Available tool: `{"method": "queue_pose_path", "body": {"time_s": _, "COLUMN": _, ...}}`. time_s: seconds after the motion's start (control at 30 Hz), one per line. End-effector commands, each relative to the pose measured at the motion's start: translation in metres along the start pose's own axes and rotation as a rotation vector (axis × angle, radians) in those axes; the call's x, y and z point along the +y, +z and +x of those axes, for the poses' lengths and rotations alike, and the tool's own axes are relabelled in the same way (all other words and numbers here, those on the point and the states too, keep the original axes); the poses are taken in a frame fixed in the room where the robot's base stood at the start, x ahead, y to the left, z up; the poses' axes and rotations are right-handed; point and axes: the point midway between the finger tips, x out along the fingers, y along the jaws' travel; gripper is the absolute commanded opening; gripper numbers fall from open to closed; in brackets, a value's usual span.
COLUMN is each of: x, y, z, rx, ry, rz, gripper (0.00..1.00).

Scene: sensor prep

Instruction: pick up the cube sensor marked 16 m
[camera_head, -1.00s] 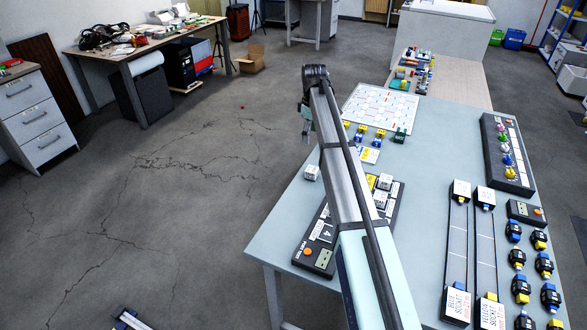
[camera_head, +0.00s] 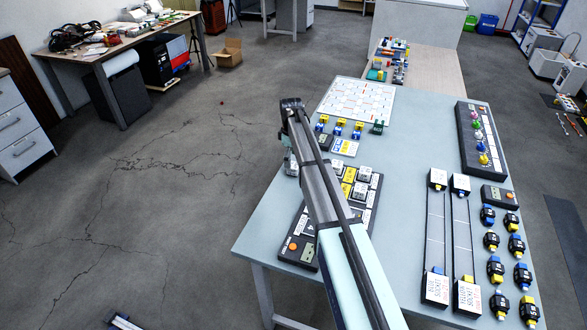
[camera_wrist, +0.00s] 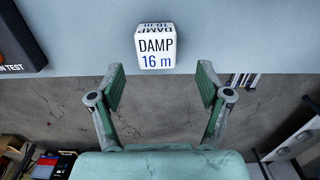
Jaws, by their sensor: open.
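The white cube sensor (camera_wrist: 157,50) reads "DAMP 16 m" on the face toward the wrist camera. It sits on the pale blue table (camera_wrist: 240,35), close to its edge. My gripper (camera_wrist: 162,84) is open and empty, its two green fingers spread wide. The cube lies ahead of the fingertips, roughly centred between them and apart from both. In the head view my gripper (camera_head: 291,164) hangs at the table's left edge, and I cannot make out the cube there, as the gripper and arm cover that spot.
A black board with white and yellow cubes (camera_head: 349,189) lies partly behind my arm; a black device corner (camera_wrist: 20,40) shows at left in the wrist view. Small blue-yellow parts (camera_head: 340,128) and a white chart (camera_head: 358,102) lie beyond. Open floor (camera_head: 180,220) is left of the table.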

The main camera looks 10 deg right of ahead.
Motion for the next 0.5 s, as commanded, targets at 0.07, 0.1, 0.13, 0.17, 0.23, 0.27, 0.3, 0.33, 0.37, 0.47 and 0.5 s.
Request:
{"method": "queue_pose_path", "body": {"time_s": 0.07, "x": 0.001, "y": 0.000, "z": 0.003, "rx": 0.000, "ry": 0.000, "rz": 0.000, "gripper": 0.77}}
{"method": "queue_pose_path", "body": {"time_s": 0.1, "x": 0.001, "y": 0.001, "z": 0.006, "rx": 0.000, "ry": -0.001, "rz": 0.000, "gripper": 0.77}}
{"method": "queue_pose_path", "body": {"time_s": 0.13, "x": 0.001, "y": 0.001, "z": 0.008, "rx": -0.001, "ry": -0.001, "rz": 0.000, "gripper": 0.77}}
{"method": "queue_pose_path", "body": {"time_s": 0.17, "x": 0.002, "y": 0.001, "z": 0.011, "rx": -0.001, "ry": -0.002, "rz": 0.000, "gripper": 0.77}}
{"method": "queue_pose_path", "body": {"time_s": 0.23, "x": 0.003, "y": 0.002, "z": 0.018, "rx": -0.001, "ry": -0.002, "rz": 0.000, "gripper": 0.77}}
{"method": "queue_pose_path", "body": {"time_s": 0.27, "x": 0.004, "y": 0.002, "z": 0.022, "rx": -0.001, "ry": -0.002, "rz": 0.000, "gripper": 0.77}}
{"method": "queue_pose_path", "body": {"time_s": 0.3, "x": 0.004, "y": 0.002, "z": 0.028, "rx": -0.001, "ry": -0.003, "rz": 0.000, "gripper": 0.77}}
{"method": "queue_pose_path", "body": {"time_s": 0.33, "x": 0.004, "y": 0.002, "z": 0.032, "rx": -0.002, "ry": -0.003, "rz": 0.000, "gripper": 0.77}}
{"method": "queue_pose_path", "body": {"time_s": 0.37, "x": 0.004, "y": 0.002, "z": 0.036, "rx": -0.001, "ry": -0.002, "rz": 0.000, "gripper": 0.77}}
{"method": "queue_pose_path", "body": {"time_s": 0.47, "x": 0.004, "y": 0.002, "z": 0.047, "rx": -0.001, "ry": -0.002, "rz": 0.000, "gripper": 0.77}}
{"method": "queue_pose_path", "body": {"time_s": 0.5, "x": 0.004, "y": 0.002, "z": 0.049, "rx": -0.001, "ry": -0.001, "rz": 0.000, "gripper": 0.77}}
